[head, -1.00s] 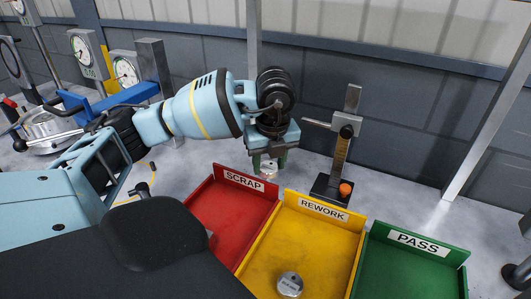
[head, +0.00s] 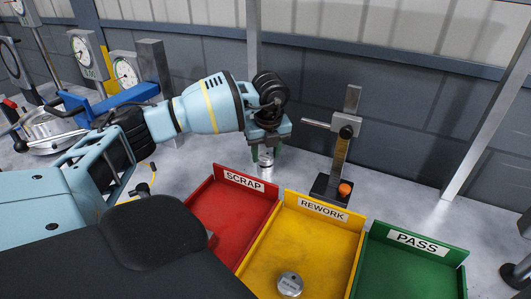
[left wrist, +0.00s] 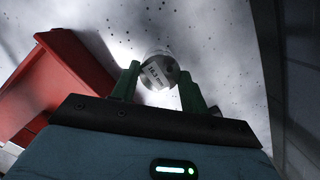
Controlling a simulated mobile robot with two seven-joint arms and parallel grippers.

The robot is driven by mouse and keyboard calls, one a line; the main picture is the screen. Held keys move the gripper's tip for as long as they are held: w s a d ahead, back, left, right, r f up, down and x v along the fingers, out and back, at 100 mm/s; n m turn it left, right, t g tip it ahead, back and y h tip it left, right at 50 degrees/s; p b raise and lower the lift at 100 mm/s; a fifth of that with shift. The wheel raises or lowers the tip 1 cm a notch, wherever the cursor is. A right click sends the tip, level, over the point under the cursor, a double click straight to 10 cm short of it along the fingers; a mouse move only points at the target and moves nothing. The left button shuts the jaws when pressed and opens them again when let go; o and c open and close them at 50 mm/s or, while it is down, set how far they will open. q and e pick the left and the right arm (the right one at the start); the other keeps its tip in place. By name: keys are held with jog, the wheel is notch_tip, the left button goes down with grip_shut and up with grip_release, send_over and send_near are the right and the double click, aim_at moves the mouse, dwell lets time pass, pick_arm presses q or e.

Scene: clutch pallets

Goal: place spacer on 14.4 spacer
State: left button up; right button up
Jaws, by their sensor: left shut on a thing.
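My left gripper (head: 265,155) hangs fingers down just behind the red SCRAP bin. Its green fingers are shut on a short silver cylinder, the spacer (left wrist: 157,72), which carries a white label with small print in the left wrist view. In the head view, silver metal (head: 265,171) shows between and below the fingertips. I cannot tell there whether it is one spacer or a spacer over another. Another silver labelled spacer (head: 290,284) lies in the yellow REWORK bin, its print too small to read. My right gripper is not in view.
The red SCRAP bin (head: 225,208), yellow REWORK bin (head: 318,240) and green PASS bin (head: 408,270) stand in a row. A metal stand with an orange knob (head: 344,189) is right of the gripper. Dial gauges (head: 125,70) stand at the left. A wall runs behind.

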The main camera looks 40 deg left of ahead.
aim_at(268, 161)
pick_arm(q)
jog(key=shift+f, duration=0.25)
jog(key=shift+f, duration=0.1)
jog(key=o, duration=1.1)
jog(key=shift+o, duration=0.2)
notch_tip(268, 161, up, 12)
jog(key=d, duration=0.1)
jog(key=shift+s+d, duration=0.35)
jog(key=shift+s, duration=0.05)
